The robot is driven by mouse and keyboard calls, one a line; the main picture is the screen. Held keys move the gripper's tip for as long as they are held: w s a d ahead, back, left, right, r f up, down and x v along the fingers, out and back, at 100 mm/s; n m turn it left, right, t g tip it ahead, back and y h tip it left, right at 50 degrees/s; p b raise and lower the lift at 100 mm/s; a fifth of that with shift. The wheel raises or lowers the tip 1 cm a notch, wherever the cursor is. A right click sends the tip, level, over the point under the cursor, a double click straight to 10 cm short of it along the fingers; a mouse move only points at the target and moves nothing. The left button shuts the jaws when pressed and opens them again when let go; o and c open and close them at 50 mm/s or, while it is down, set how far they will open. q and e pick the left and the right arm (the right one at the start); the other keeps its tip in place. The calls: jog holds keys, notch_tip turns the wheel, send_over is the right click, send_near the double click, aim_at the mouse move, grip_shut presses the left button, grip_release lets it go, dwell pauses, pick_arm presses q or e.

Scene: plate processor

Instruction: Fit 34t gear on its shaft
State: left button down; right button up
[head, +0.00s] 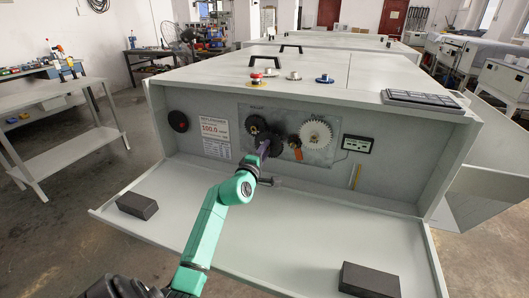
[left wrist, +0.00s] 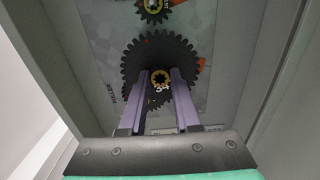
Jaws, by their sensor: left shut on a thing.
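The 34t gear is a large black gear (left wrist: 160,50) with a yellow hub marked 34 in the left wrist view. In the head view this dark gear (head: 272,144) is at the gear plate, partly behind my gripper. My left gripper (left wrist: 160,82) has its two purple fingers shut on the gear at the hub; the fingers also show in the head view (head: 263,148). The shaft behind the gear is hidden, so I cannot tell whether the gear sits on it. My right gripper is not in view.
A smaller black gear (head: 257,124) is at upper left of the held gear, and a large white gear (head: 315,135) is to its right. The machine's open front flap (head: 270,225) carries two dark blocks, one (head: 137,205) at left and one (head: 369,280) at right.

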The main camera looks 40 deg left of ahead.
pick_arm(q)
jog(key=shift+b+x, duration=0.3)
jog(key=shift+x, duration=0.7)
jog(key=c, duration=0.5)
grip_release()
jog(key=shift+c, duration=0.2)
jog(key=shift+s, duration=0.1)
jog(key=v, duration=1.4)
jog(key=shift+d, duration=0.15)
jog(key=shift+s, duration=0.1)
